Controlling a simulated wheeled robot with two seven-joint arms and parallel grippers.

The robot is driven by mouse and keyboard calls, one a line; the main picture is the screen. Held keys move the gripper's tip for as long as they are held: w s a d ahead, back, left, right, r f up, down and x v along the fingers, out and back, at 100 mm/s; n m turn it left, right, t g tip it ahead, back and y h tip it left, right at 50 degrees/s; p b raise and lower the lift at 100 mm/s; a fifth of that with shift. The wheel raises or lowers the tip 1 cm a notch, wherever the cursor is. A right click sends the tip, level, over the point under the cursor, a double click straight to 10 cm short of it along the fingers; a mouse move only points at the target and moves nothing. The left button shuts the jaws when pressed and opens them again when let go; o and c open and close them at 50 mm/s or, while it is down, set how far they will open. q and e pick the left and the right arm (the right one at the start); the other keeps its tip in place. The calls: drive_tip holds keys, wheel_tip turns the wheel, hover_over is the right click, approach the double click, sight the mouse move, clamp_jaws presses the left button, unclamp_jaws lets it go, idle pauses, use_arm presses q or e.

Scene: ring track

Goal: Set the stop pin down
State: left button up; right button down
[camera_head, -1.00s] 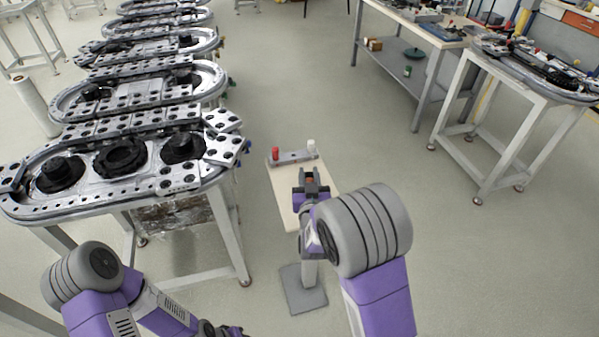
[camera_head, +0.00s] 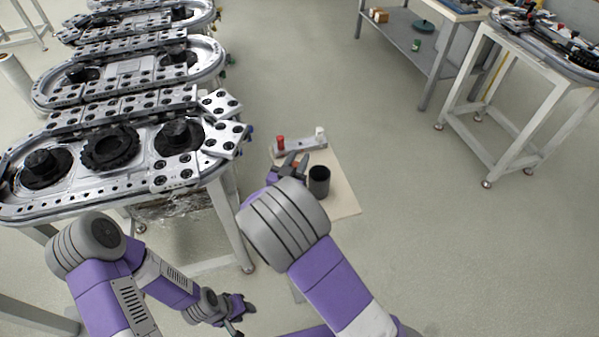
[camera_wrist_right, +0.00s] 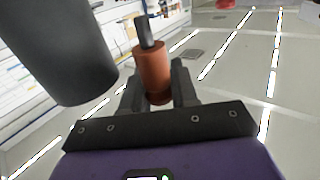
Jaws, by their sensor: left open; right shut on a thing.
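The stop pin (camera_wrist_right: 152,72), an orange-brown cylinder with a thin dark end, sits between the fingers of my right gripper (camera_wrist_right: 158,88) in the right wrist view. In the head view my right gripper (camera_head: 290,165) is shut on it, above the small pale stand top (camera_head: 341,190), left of a dark cup. A bit of orange shows at its fingers; the arm hides the rest. I cannot tell if the pin touches anything. My left gripper (camera_head: 238,316) is open and empty, low in the head view, away from the stand.
The dark cup (camera_head: 319,182) stands on the pale top, and looms large in the right wrist view (camera_wrist_right: 60,50). Behind is a grey bar (camera_head: 299,144) with a red peg (camera_head: 280,143) and a white peg (camera_head: 320,133). A ring track table (camera_head: 110,185) stands left. The stand's right front is bare.

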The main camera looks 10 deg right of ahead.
wheel_tip(320, 180, down, 4)
drive_tip(key=shift+f+b, duration=0.15)
drive_tip(key=shift+b, duration=0.5)
drive_tip(key=shift+f, duration=0.15)
drive_tip(key=c, duration=1.1)
unclamp_jaws()
drive_tip(key=shift+c, duration=0.2)
drive_tip(key=shift+r, duration=0.25)
